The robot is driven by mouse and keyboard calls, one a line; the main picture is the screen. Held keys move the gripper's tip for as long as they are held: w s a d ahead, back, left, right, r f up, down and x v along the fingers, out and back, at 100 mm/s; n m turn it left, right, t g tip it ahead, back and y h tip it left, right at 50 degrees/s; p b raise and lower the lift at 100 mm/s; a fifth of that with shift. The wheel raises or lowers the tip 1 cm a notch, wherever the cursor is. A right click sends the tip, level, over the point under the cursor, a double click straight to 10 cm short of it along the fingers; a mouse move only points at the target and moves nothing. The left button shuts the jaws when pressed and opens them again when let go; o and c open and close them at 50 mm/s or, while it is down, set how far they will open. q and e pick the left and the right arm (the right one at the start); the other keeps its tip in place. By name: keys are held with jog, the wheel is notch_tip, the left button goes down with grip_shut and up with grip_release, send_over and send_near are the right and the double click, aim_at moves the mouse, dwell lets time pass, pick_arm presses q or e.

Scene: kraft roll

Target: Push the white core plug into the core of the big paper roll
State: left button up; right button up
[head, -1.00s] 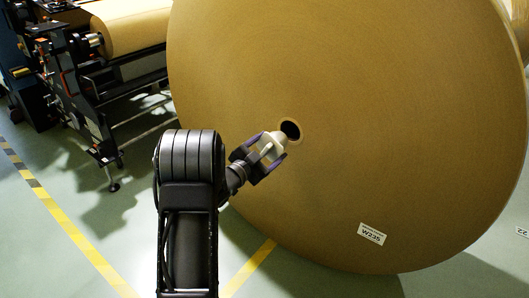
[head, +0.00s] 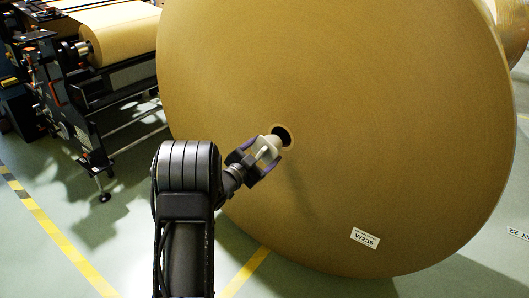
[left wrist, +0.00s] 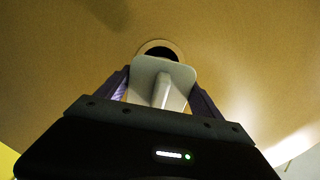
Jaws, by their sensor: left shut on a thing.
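The big paper roll (head: 340,190) stands on edge with its brown flat face toward me. The dark hole of its core (head: 283,133) is near the middle of that face, and the core also shows in the left wrist view (left wrist: 160,45). My left gripper (head: 262,158) is shut on the white core plug (head: 268,147). The plug (left wrist: 163,80) shows pale between the fingers in the left wrist view and hides the lower part of the hole. It is just in front of the core's lower left; I cannot tell whether it touches the rim. My right gripper is not in view.
A dark machine (head: 70,100) with a smaller paper roll (head: 118,32) stands at the upper left. A white label (head: 364,237) is on the big roll's lower face. Yellow floor lines (head: 65,240) run across the open green floor at the left.

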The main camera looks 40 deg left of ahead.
pick_arm(q)
jog(key=shift+a+f+b, duration=0.1)
jog(key=shift+b, duration=0.25)
dwell(0.4)
jog(key=shift+w, duration=0.15)
dwell(0.3)
jog(key=shift+w+b, duration=0.4)
jog(key=shift+w, duration=0.45)
jog(key=shift+w, duration=0.2)
jog(key=shift+w+b, duration=0.35)
jog(key=shift+w, duration=0.15)
jog(key=shift+w+f, duration=0.15)
jog(key=shift+w, duration=0.15)
jog(key=shift+w, duration=0.3)
